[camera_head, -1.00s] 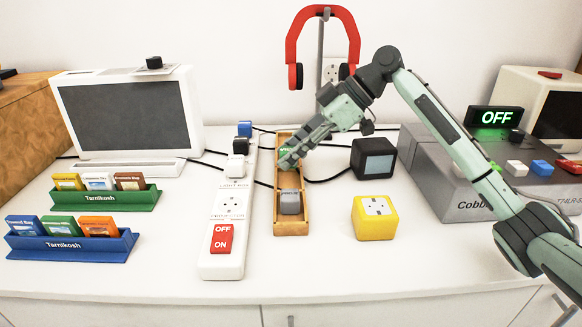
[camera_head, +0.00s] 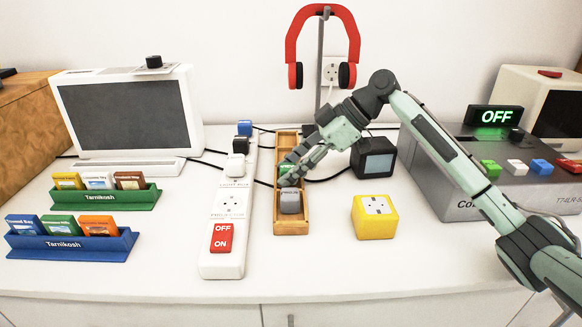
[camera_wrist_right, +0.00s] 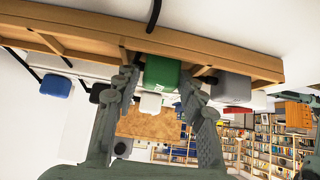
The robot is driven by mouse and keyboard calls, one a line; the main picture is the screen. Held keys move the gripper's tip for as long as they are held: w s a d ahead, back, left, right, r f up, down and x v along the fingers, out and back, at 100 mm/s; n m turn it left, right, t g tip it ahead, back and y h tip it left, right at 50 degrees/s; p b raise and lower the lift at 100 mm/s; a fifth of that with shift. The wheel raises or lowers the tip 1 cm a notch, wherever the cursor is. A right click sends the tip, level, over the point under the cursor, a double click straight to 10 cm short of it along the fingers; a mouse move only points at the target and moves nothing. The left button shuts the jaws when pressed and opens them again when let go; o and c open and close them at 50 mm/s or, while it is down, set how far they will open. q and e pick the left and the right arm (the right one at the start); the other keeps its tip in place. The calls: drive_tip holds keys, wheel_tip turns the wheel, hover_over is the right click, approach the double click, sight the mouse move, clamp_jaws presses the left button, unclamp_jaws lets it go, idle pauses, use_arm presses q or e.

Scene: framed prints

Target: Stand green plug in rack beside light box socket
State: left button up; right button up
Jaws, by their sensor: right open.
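The green plug (camera_head: 287,168) stands in the wooden rack (camera_head: 291,229), just behind a grey plug (camera_head: 290,201). My right gripper (camera_head: 287,178) is open at the green plug, its fingers partly covering it. In the right wrist view, the green plug (camera_wrist_right: 162,73) sits against the rack (camera_wrist_right: 205,50) between the spread fingers (camera_wrist_right: 165,85), and the grey plug (camera_wrist_right: 232,87) is beside it. The power strip (camera_head: 208,262) lies left of the rack; its "LIGHT BOX" label (camera_head: 235,185) is near an empty socket (camera_head: 231,205). My left gripper is not in view.
Black, white and blue plugs (camera_head: 245,129) are at the strip's far end. A yellow socket cube (camera_head: 375,217) and a black cube (camera_head: 373,158) stand right of the rack. The grey box (camera_head: 455,210) is farther right. The front tabletop is clear.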

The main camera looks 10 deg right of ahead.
drive_tip(key=v, duration=1.2)
drive_tip(key=shift+r, duration=0.15)
